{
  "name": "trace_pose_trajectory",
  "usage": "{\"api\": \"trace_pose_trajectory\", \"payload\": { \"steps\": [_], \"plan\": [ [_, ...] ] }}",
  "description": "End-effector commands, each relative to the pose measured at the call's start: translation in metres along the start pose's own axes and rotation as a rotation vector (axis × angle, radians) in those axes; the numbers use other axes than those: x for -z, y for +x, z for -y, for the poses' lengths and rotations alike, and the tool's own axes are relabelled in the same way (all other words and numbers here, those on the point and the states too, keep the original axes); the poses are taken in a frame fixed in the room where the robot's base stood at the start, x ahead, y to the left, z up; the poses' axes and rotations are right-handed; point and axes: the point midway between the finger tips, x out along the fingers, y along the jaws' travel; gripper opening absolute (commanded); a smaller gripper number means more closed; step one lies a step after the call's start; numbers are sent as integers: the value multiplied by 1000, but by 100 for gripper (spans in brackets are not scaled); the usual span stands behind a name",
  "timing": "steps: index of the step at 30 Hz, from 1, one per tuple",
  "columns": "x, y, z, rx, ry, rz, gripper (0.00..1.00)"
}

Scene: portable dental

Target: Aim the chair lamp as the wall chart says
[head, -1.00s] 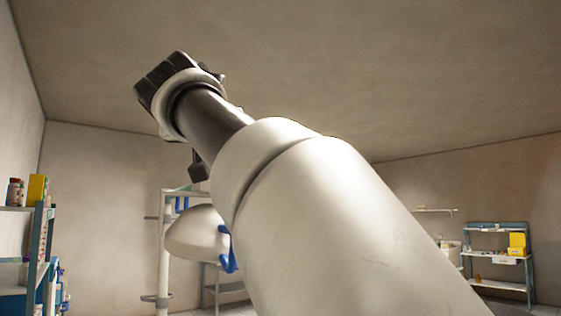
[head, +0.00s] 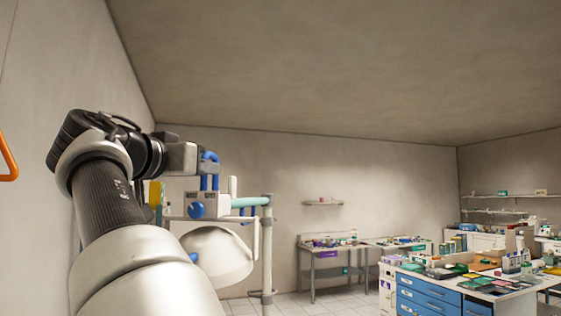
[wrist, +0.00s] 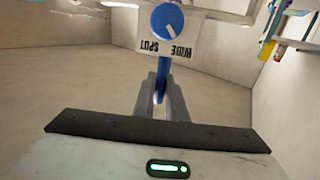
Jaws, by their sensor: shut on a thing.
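The chair lamp has a pale domed head (head: 218,250) and a grey control box (head: 207,206) with a round blue knob (head: 196,210). The knob also shows in the wrist view (wrist: 167,20); its white mark points down and slightly right. Upside-down words "SPOT" and "WIDE" sit below it there. My gripper (wrist: 160,102) is shut on the blue handle (wrist: 163,72) below the knob in the wrist view. In the head view my gripper (head: 190,158) is at the blue handle (head: 210,168) above the box. I cannot make out a wall chart.
A pale green lamp arm (head: 250,201) joins an upright post (head: 267,250) right of the lamp. A blue-drawered bench (head: 430,298) with many items stands at the right. Side tables (head: 330,249) stand along the back wall. Floor shows between post and bench.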

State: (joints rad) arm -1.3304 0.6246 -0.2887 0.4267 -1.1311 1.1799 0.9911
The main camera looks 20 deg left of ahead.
Motion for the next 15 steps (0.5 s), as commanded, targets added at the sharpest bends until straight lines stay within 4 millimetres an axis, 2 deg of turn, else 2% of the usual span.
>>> {"api": "trace_pose_trajectory", "payload": {
  "steps": [12, 13, 15],
  "plan": [
    [1, 1, 1, -1, 0, -2, 0],
    [1, 1, 1, -1, 0, -2, 17],
    [0, 1, 1, -1, 0, -2, 28]
  ]
}}
